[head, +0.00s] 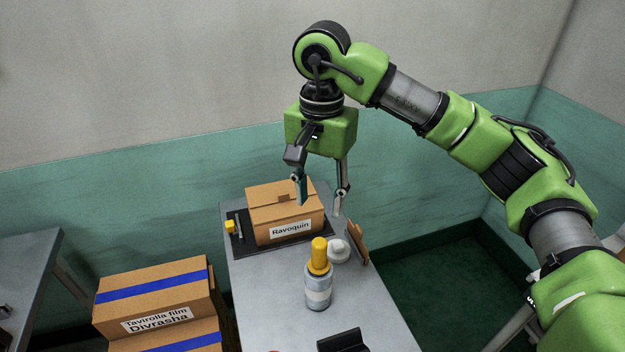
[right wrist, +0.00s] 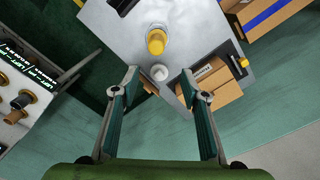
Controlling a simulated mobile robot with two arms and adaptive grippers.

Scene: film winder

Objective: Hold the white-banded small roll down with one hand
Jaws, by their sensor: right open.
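No small roll with a white band can be made out for certain. A grey cylinder with a pale band and a yellow top (head: 318,290) stands upright on the grey table (head: 265,300). A small white round object (head: 339,251) sits just behind it. In the right wrist view the yellow top (right wrist: 156,42) and the white object (right wrist: 159,73) lie between the finger lines. My right gripper (head: 320,206) is open and empty, pointing down above the table's far part, behind and above the white object. My left gripper is not in view.
A cardboard box labelled Ravoquin (head: 275,217) stands on a dark base at the table's far end, close to my right fingers. A brown flap-like piece (head: 358,242) leans at the right edge. A black object (head: 343,341) is at the front. Blue-taped boxes (head: 150,285) stand left.

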